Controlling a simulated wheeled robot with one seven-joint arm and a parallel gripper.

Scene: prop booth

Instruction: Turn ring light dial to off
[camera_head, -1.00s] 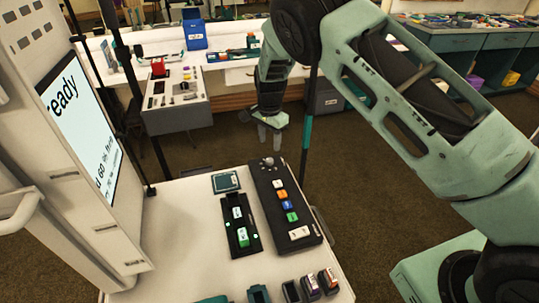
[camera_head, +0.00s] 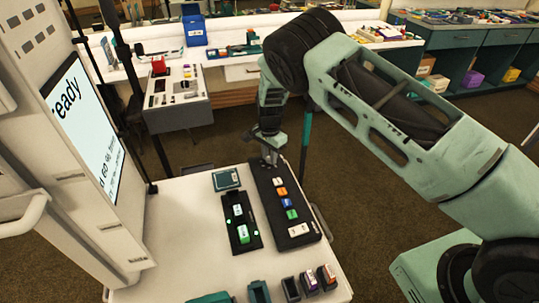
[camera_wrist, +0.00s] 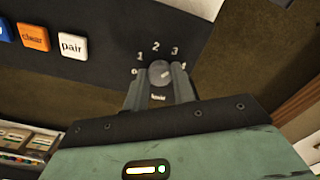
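A round grey dial (camera_wrist: 160,73) sits at the end of a black control panel (camera_head: 262,207). Marks 1, 2, 3 and 4 run around it, with a small mark at its left that may be 0. A pale pointer line on the dial points to the right. My gripper (camera_wrist: 160,78) has one finger on each side of the dial, its fingers apart; firm contact cannot be made out. In the head view my gripper (camera_head: 270,158) is over the panel's far end and hides the dial.
The panel has coloured buttons, among them a white "pair" button (camera_wrist: 72,46) and an orange one (camera_head: 282,191). A black unit with green lights (camera_head: 240,222) lies left of it. Several small boxes (camera_head: 309,282) stand in front. A screen (camera_head: 85,125) stands at the left.

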